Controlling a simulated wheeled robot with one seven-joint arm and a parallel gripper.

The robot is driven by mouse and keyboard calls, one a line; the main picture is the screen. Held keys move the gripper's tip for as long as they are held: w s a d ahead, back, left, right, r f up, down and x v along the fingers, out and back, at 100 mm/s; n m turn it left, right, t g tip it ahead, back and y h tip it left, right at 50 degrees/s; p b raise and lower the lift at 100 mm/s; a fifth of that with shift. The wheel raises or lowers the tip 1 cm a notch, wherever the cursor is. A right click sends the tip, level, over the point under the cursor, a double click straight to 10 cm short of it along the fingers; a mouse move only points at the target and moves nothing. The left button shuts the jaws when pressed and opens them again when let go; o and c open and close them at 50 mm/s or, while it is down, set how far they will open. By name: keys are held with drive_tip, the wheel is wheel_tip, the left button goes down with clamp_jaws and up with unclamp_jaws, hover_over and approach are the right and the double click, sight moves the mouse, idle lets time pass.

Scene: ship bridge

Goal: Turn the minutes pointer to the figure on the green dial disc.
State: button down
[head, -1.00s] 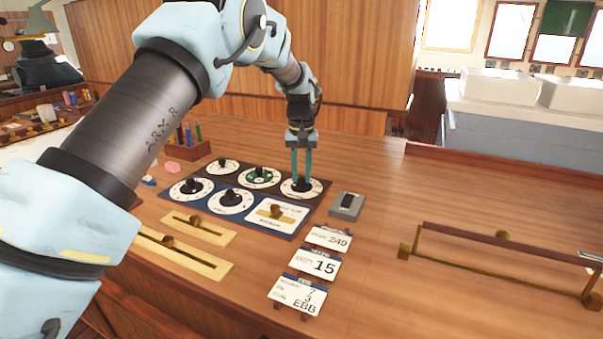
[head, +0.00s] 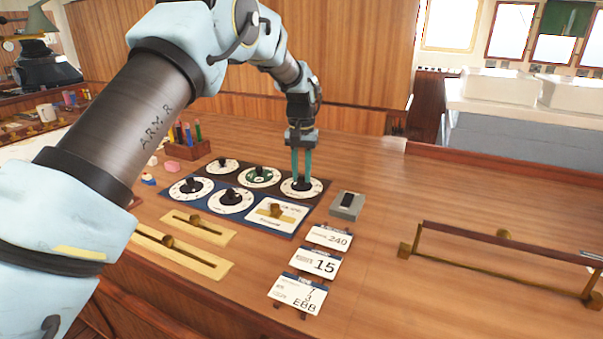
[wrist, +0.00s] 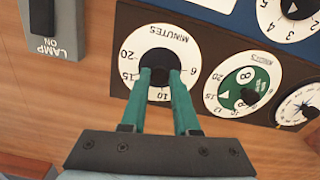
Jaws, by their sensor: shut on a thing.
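The minutes dial (wrist: 137,62) is a white round plate with black figures including 20, 15 and 10; in the head view it is at the right end of the panel's back row (head: 313,188). My gripper (wrist: 160,75) is shut on its dark knob (wrist: 158,57), with a teal finger on either side; it shows in the head view too (head: 301,180). The fingers hide part of the dial, and I cannot tell where the pointer aims. The green dial disc (wrist: 233,98) is next to it and seems to show an 8; it also shows in the head view (head: 250,179).
Other dials (head: 231,202) and a brass lever plate (head: 290,213) share the panel. A grey lamp switch (head: 346,205) stands to its right. Cards (head: 315,262) lie in front, and a brass-ended rail (head: 500,242) is farther right. Bare desk lies between.

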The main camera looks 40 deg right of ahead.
sight(301, 178)
drive_tip(key=m, duration=0.5)
drive_tip(key=shift+m, duration=0.4)
idle(0.3)
drive_tip(key=c, duration=0.6)
unclamp_jaws()
drive_tip(key=shift+c, duration=0.2)
drive_tip(key=shift+r, duration=0.1)
wheel_tip(301, 178, up, 11)
drive_tip(key=b, duration=0.3)
